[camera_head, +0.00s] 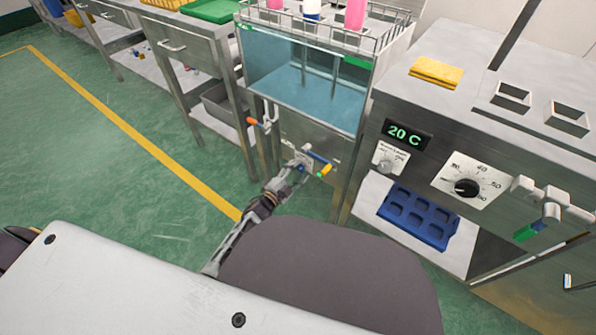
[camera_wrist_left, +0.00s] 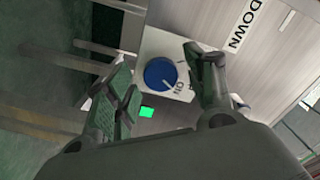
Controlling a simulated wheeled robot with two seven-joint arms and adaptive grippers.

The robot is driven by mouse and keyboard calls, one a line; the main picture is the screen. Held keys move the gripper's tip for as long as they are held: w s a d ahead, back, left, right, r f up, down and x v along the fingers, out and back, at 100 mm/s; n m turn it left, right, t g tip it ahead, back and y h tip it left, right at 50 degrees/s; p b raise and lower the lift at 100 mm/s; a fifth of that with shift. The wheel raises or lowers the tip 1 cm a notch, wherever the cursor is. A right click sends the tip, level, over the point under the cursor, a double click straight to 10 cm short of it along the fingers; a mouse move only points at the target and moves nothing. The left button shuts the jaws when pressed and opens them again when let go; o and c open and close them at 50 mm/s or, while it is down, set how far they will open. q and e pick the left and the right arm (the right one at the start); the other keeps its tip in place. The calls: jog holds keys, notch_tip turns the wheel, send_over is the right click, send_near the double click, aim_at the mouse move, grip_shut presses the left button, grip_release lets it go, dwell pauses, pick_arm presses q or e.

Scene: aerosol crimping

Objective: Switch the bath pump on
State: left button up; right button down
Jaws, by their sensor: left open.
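The bath pump switch shows in the left wrist view as a blue round knob (camera_wrist_left: 160,74) on a pale plate marked ON. Its pale pointer line seems to face the ON lettering, and a green light (camera_wrist_left: 147,112) shines beside the plate. My left gripper (camera_wrist_left: 164,78) is open, with one finger on each side of the knob; contact cannot be told. In the head view my left gripper (camera_head: 301,164) is at the front panel below the glass water bath (camera_head: 305,82) and largely hides the knob. My right gripper is not in view.
A lever with a yellow end (camera_head: 324,170) sits just right of my left gripper, and an orange-ended valve (camera_head: 253,121) to its left. A steel unit with a 20 C display (camera_head: 407,134) stands to the right. Green floor is open at left.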

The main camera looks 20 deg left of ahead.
pick_arm(q)
jog(key=v, duration=1.1)
dwell(0.3)
dwell(0.6)
jog(key=s+a+r+n+g+y, duration=0.1)
jog(key=a+r+n+g+y, duration=0.25)
jog(key=a+n+y, duration=0.4)
jog(key=s+d+r+n+g, duration=0.1)
jog(key=s+d+n+g, duration=0.1)
jog(key=s, duration=0.4)
jog(key=s+d+r+n+g+h, duration=0.1)
jog(key=s+d+r+n+g, duration=0.1)
jog(key=s, duration=0.4)
jog(key=s+d+r+n+g+p, duration=0.1)
jog(key=s+d+r+n+g, duration=0.1)
jog(key=s+g, duration=0.4)
jog(key=shift+d, duration=0.7)
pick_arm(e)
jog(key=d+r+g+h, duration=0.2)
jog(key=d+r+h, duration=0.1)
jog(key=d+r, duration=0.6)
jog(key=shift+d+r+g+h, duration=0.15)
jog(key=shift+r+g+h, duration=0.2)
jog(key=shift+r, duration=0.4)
pick_arm(q)
jog(key=shift+w+f+h, duration=0.1)
jog(key=shift+w+h, duration=0.05)
jog(key=shift+h, duration=0.1)
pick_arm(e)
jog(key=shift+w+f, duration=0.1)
